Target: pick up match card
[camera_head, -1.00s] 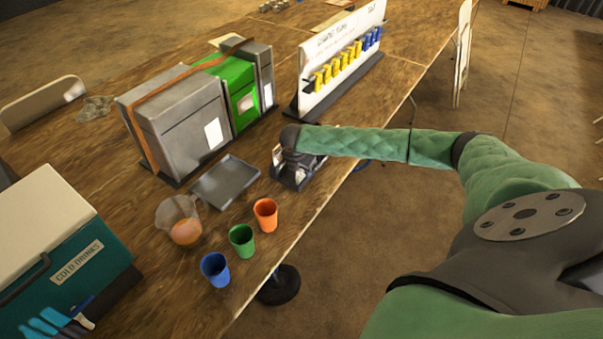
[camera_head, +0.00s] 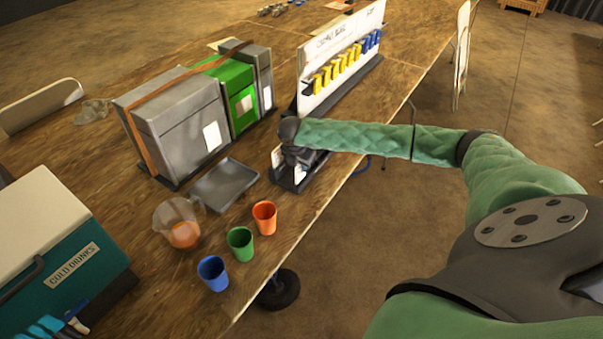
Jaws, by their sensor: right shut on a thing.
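Small white cards (camera_head: 299,174) stand in a dark card holder (camera_head: 285,184) near the table's right edge. My right gripper (camera_head: 296,160) is at the holder, at the end of my green-sleeved right arm. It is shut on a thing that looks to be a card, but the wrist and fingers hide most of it. I cannot tell whether the held card is clear of the holder. My left gripper does not show.
A grey tray (camera_head: 224,186) lies left of the holder. Orange (camera_head: 264,217), green (camera_head: 240,243) and blue (camera_head: 212,272) cups and a pitcher (camera_head: 181,228) stand nearer. Strapped cases (camera_head: 180,125) and a white board with yellow and blue tags (camera_head: 341,62) stand behind.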

